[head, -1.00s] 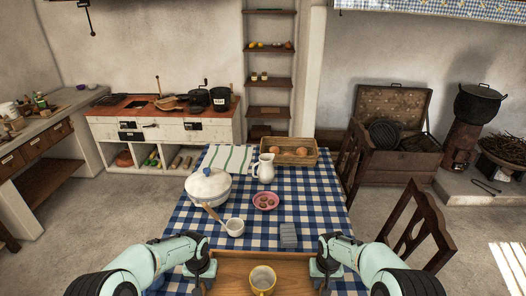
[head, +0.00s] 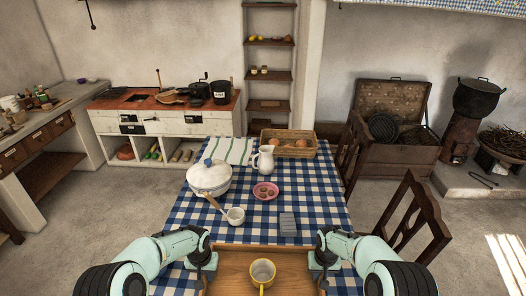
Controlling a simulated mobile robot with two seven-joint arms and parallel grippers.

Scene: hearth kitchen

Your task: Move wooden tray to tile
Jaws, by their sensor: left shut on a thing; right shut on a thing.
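The wooden tray (head: 236,270) is at the bottom of the head view, at the near end of the table. A yellow cup (head: 263,273) with a pale inside stands upright on it. My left gripper (head: 207,265) is shut on the tray's left side. My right gripper (head: 319,265) is shut on its right side. The tray's near part is cut off by the picture's edge. I cannot tell whether the tray rests on the cloth or is lifted. A small grey ridged slab (head: 288,224), perhaps the tile, lies just beyond the tray's far right part.
On the blue checked table (head: 205,228) are a white lidded pot (head: 208,178), a small white bowl (head: 236,215) with a wooden spoon, a pink plate (head: 265,192), a white jug (head: 264,158) and a basket (head: 300,145). A wooden chair (head: 418,222) stands at right.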

